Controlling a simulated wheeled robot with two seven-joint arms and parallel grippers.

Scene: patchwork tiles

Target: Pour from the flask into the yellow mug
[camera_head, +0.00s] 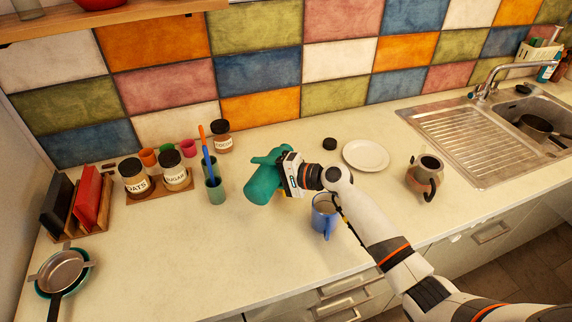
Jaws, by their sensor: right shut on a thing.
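A teal flask (262,184) is held tilted on its side above the middle of the counter. My right gripper (283,173) is shut on it; its arm comes in from the lower right. The flask's broad end points down and left, and the gripper hides part of it. A small yellow patch (284,194) shows just under the gripper; it may be the yellow mug, mostly hidden, but I cannot tell. My left gripper is not in view.
A blue mug (324,222) stands close beside my right arm. A green cup (215,190) with utensils stands left of the flask. A white plate (366,155), a black lid (330,144) and a grey-brown jug (424,178) are to the right.

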